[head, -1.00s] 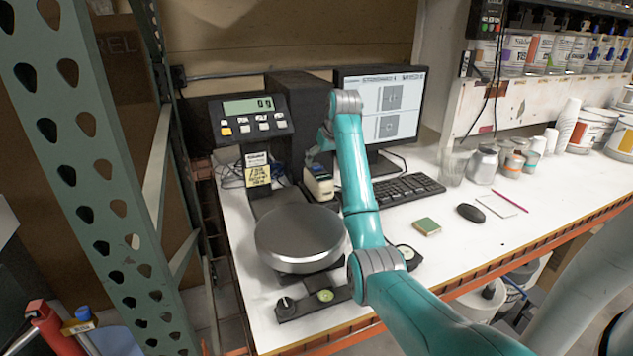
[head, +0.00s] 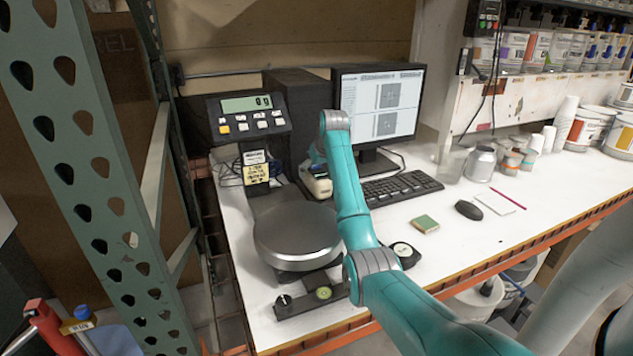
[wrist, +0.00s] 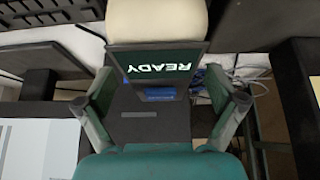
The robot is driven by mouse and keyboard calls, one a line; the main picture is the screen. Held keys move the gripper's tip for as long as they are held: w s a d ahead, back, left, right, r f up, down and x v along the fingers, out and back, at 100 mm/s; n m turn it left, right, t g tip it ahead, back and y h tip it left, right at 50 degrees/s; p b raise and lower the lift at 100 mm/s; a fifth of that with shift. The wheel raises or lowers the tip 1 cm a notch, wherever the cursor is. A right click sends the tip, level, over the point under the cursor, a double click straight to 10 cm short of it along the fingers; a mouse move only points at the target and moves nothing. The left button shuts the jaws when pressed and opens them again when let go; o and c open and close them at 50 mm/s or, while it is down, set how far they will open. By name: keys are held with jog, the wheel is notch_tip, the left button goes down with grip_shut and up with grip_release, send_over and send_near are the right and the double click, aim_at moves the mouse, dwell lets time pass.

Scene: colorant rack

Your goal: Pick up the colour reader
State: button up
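The colour reader (head: 317,183) stands on the white worktop behind the scale, a pale body with a dark top. In the wrist view the colour reader (wrist: 157,70) shows a dark screen reading "READY", a blue button and a cream rounded end. My gripper (wrist: 162,82) is over it, with one finger along each side. The fingers are spread about as wide as the reader; contact is not clear. In the head view my gripper (head: 318,158) is small and partly hidden behind my teal arm.
A scale with a round metal pan (head: 298,236) and a display (head: 250,115) stands at the left. A monitor (head: 380,105) and keyboard (head: 402,188) are to the right. A sponge (head: 425,224) and mouse (head: 469,209) lie on the worktop (head: 400,285). A green rack post stands far left.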

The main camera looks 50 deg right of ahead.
jog(key=shift+r, duration=0.1)
grip_shut()
